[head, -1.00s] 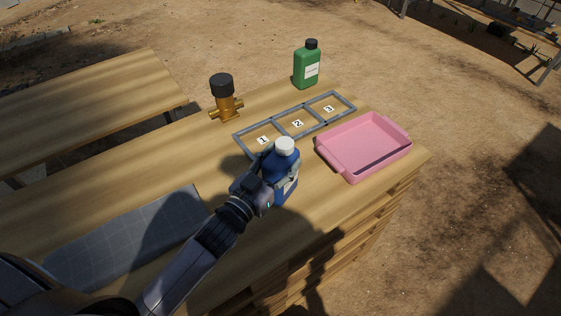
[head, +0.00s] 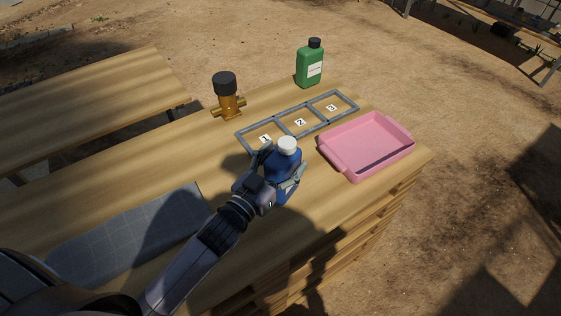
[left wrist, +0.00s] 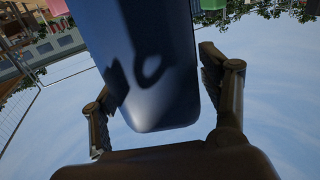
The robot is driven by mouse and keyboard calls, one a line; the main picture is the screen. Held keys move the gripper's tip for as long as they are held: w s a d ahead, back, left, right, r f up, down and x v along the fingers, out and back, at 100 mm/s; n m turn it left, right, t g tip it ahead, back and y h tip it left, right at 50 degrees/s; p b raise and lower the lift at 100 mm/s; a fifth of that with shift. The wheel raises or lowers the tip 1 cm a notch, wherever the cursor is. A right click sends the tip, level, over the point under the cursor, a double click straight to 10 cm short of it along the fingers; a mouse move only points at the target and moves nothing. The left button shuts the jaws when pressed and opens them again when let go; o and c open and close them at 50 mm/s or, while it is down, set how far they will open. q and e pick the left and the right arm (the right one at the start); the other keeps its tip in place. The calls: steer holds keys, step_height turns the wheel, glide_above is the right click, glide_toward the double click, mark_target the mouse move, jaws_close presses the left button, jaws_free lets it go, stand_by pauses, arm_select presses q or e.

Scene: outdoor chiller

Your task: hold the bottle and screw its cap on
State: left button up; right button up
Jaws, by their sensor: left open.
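A blue bottle (head: 285,178) with a white cap (head: 287,145) on top stands upright on the wooden table, in front of compartment 1. My left gripper (head: 281,180) is at the bottle, its fingers open on either side of it. In the left wrist view the blue bottle (left wrist: 158,70) fills the middle, between the two open fingers of the left gripper (left wrist: 155,95), with a visible gap at the right finger. Whether the cap is tight cannot be told. My right gripper is not in view.
A grey frame (head: 290,135) with compartments 1, 2 and 3 lies behind the bottle. A pink tray (head: 340,164) is to the right. A green bottle (head: 309,68) and a brass valve with black top (head: 228,103) stand at the back. A grey mat (head: 110,240) lies front left.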

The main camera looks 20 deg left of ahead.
arm_select(q)
steer(key=shift+r, duration=0.2)
steer(key=b+v, duration=0.1)
steer(key=v, duration=1.1)
